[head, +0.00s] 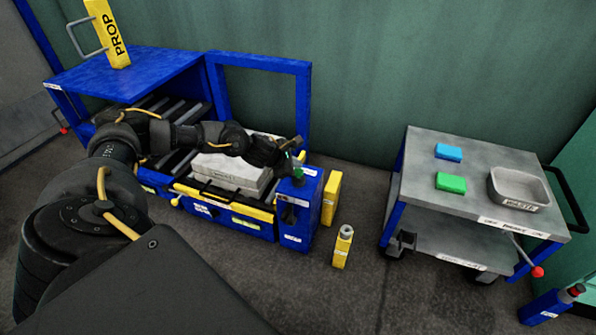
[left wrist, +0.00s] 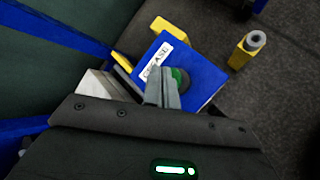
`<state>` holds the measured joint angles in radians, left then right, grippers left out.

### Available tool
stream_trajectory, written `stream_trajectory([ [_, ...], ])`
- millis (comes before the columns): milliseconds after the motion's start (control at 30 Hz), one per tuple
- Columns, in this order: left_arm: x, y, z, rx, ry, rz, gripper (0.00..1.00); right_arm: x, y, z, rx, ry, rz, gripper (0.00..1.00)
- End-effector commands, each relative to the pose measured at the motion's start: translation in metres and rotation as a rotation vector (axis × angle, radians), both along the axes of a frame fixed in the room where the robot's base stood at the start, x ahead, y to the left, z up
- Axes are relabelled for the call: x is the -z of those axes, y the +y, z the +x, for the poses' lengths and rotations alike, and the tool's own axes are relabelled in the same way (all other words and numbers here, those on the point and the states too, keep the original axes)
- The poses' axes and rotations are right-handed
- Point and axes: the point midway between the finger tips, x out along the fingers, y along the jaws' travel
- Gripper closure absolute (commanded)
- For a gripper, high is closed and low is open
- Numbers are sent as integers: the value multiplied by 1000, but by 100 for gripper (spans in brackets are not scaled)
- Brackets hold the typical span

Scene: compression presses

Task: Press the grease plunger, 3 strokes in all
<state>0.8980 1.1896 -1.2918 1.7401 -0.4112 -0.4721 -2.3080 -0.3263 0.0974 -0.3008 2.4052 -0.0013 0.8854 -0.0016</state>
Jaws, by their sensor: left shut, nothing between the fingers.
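The grease plunger shows as a green and dark cap (left wrist: 182,78) on top of a blue box labelled GREASE (left wrist: 205,78). In the head view the blue box (head: 295,218) stands at the right front corner of the blue press, and the green of the plunger (head: 299,181) shows just under my gripper. My left gripper (head: 293,150) is shut and empty, with its fingertips right over the plunger. In the left wrist view its grey fingers (left wrist: 162,88) partly cover the plunger. I cannot tell whether they touch it. My right gripper is not in view.
A pale block (head: 232,172) lies in the press behind my arm. A yellow block (head: 331,198) and a yellow bottle (head: 343,246) stand right of the blue box. A grey cart (head: 415,200) holds blue and green blocks and a waste tray (head: 522,203). Floor between is clear.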

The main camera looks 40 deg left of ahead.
Motion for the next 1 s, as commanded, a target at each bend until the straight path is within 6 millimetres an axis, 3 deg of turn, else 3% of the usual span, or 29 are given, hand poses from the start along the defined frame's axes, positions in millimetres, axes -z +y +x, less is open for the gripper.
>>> stream_trajectory([
  [1000, 8, 0, 0, 0, 0, 0, 100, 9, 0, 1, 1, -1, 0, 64],
])
